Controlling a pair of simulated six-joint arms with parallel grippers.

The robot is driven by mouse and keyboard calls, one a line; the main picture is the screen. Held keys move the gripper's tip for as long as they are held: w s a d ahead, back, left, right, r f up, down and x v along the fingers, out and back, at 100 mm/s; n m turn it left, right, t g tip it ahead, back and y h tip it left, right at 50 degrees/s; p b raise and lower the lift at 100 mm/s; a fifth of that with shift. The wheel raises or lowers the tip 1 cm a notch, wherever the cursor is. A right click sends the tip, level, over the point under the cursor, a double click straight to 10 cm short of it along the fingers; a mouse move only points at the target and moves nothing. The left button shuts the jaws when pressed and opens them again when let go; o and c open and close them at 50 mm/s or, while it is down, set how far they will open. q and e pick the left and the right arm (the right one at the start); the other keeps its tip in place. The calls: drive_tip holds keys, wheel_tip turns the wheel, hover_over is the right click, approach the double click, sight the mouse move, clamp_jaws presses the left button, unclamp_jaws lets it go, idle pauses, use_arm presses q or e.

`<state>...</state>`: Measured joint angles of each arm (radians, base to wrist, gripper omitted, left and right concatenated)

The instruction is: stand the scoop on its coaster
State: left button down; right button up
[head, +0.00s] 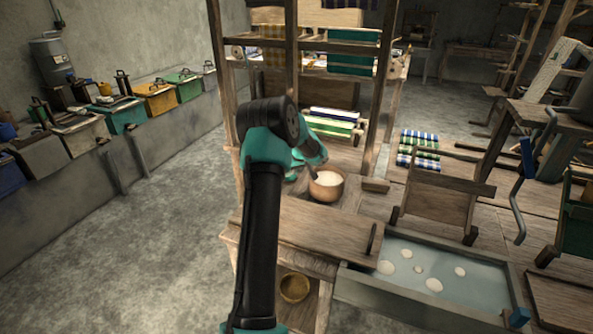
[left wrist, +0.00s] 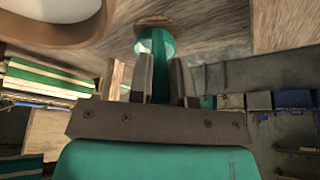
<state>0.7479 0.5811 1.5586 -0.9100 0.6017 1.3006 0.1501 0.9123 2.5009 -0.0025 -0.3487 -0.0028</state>
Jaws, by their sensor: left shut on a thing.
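My left gripper (left wrist: 162,82) is shut on a teal scoop (left wrist: 158,44), which shows between and beyond its dark fingers in the left wrist view. A round brown coaster (left wrist: 155,22) lies on the wooden bench just past the scoop's far end. I cannot tell whether the scoop touches it. In the head view my left arm reaches over the bench, and its teal wrist hides most of the scoop and the coaster. My right gripper is not in view.
A wooden bowl of white material (head: 326,188) stands close beside the gripper on the bench (head: 310,225). Loom posts (head: 291,60) rise behind. A tray of pale liquid (head: 440,270) lies at the lower right. A small bowl (head: 294,287) sits on the lower shelf.

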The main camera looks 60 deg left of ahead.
use_arm(q)
drive_tip(key=shift+f, duration=0.3)
drive_tip(key=c, duration=1.1)
unclamp_jaws()
drive_tip(key=shift+o, duration=0.2)
drive_tip(key=v, duration=1.2)
drive_tip(key=shift+a+r, duration=0.1)
drive_tip(key=shift+r, duration=0.05)
